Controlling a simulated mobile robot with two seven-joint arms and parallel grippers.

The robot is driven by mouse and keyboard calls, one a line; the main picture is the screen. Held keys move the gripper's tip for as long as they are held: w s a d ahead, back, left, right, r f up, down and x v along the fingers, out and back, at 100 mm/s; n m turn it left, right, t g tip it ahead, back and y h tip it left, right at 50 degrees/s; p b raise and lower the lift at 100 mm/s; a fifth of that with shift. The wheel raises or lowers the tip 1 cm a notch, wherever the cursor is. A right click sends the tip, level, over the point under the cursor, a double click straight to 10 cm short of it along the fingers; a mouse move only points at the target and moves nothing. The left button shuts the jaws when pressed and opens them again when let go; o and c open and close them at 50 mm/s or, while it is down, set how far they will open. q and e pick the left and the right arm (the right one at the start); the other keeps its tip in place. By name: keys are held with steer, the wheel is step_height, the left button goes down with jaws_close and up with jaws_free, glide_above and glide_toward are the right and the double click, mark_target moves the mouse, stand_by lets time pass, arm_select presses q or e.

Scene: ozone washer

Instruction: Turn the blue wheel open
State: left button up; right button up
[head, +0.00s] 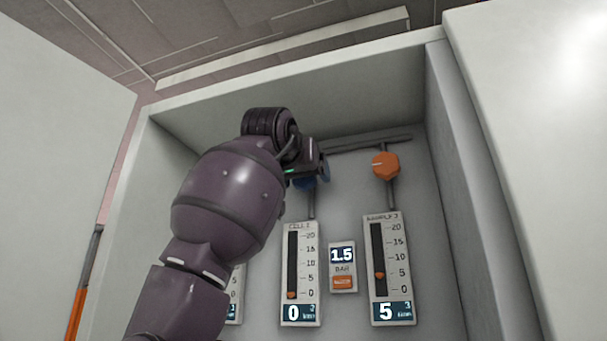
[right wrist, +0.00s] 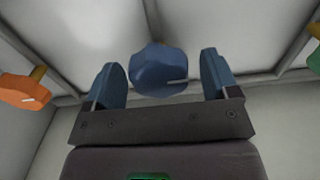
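The blue wheel (right wrist: 160,72) is in the middle of the right wrist view, a faceted knob with a pale line on its face. In the head view the blue wheel (head: 306,185) is mostly hidden behind my right gripper (head: 316,171). The right wrist view shows my right gripper (right wrist: 161,65) open, one blue finger on each side of the wheel. A gap shows between each finger and the wheel, so they look apart from it. My left gripper is not in view.
An orange knob (head: 385,165) sits on a pipe to the right; a green knob (right wrist: 315,52) is at the wrist view's right edge. Below are a gauge reading 0 (head: 301,275), a gauge reading 5 (head: 389,270) and a 1.5 bar display (head: 342,266). Cabinet walls (head: 447,150) enclose the space.

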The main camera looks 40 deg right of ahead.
steer(key=c, duration=0.8)
steer(key=shift+c, duration=0.2)
